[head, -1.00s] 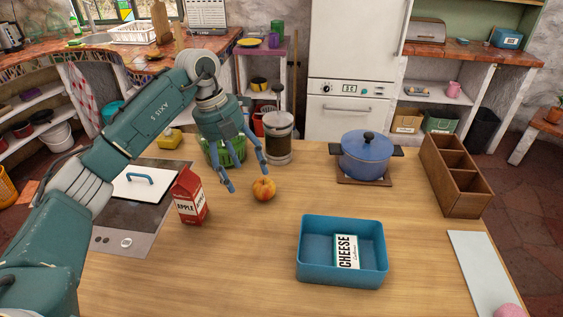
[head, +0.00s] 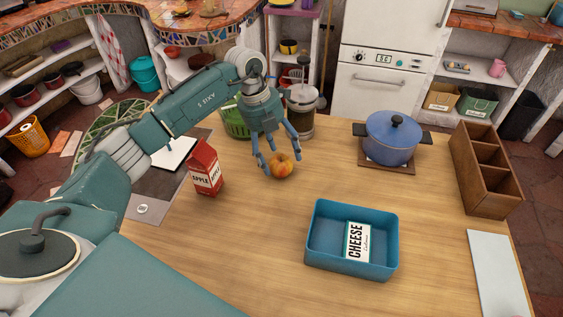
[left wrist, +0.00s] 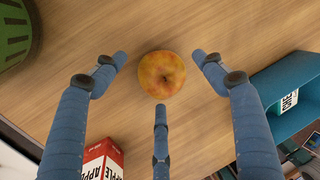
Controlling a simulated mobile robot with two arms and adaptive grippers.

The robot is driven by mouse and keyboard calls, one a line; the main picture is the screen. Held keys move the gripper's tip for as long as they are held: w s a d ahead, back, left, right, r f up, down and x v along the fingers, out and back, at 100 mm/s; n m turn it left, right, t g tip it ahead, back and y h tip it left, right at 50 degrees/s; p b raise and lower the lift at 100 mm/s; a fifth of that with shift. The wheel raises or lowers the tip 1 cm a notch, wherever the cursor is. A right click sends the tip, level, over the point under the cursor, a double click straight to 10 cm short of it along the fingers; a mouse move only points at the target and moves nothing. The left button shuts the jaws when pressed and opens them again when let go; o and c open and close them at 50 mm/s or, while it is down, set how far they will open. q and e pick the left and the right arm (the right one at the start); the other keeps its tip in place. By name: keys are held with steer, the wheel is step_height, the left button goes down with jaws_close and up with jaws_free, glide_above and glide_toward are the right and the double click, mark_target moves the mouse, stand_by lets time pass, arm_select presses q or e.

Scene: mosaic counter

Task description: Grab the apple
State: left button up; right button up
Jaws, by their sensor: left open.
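The apple (head: 281,166) is round, yellow and red, and sits on the wooden counter. My left gripper (head: 280,165) is open just above and around it in the head view, with fingers pointing down. In the left wrist view the apple (left wrist: 162,74) lies just beyond the three spread fingertips (left wrist: 160,80), with clear gaps at the sides. The fingers hide part of the apple in the head view. My right gripper is not in view.
A red juice carton (head: 206,168) stands left of the apple. A green basket (head: 237,121) and a glass jar (head: 301,110) stand behind. A blue bin (head: 315,256) with a cheese box (head: 357,242) is in front, right. A blue pot (head: 391,139) stands farther right.

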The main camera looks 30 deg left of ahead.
mark_target(280, 157)
arm_select(q)
steer(key=shift+s+x, duration=0.25)
steer(key=shift+x, duration=0.7)
steer(key=shift+w+f, duration=0.1)
steer(key=shift+f, duration=0.3)
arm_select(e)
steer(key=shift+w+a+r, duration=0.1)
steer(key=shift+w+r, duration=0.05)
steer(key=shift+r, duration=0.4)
arm_select(q)
steer(key=c, duration=1.3)
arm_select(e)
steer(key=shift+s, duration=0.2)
arm_select(q)
steer(key=shift+r, duration=0.1)
steer(key=shift+w+r, duration=0.1)
steer(key=shift+r, duration=0.4)
step_height(280, 157, up, 19)
steer(key=b, duration=0.3)
steer(key=shift+b, duration=0.3)
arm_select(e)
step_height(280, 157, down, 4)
